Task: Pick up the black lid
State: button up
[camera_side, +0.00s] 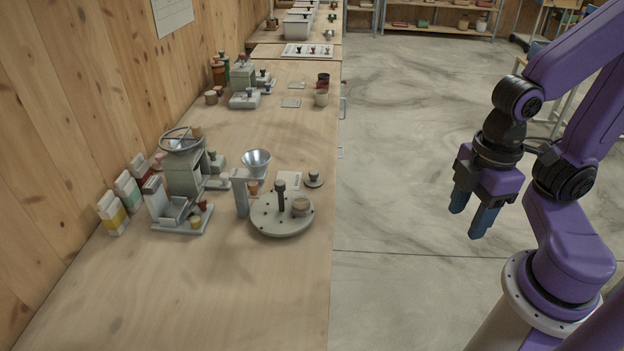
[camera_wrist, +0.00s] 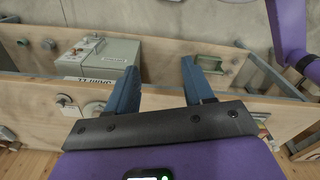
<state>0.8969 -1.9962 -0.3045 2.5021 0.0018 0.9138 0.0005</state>
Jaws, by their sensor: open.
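My gripper (camera_side: 468,218) hangs over the bare floor to the right of the bench, its two blue fingers apart with nothing between them. In the wrist view my gripper (camera_wrist: 160,66) is also open and empty. No plainly black, loose lid stands out. A small dark grey disc with a knob (camera_side: 314,179), like a lid, lies on the bench near its right edge, well left of my gripper. A dark-topped red jar (camera_side: 323,80) stands farther back. I cannot tell for sure which is the black lid.
The wooden bench (camera_side: 290,290) holds a round turntable with a post (camera_side: 283,215), a metal funnel (camera_side: 256,162) and a grey machine with a wheel (camera_side: 182,165). Its front part is clear.

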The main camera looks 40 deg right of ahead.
jog(key=o, duration=0.3)
jog(key=shift+w, duration=0.1)
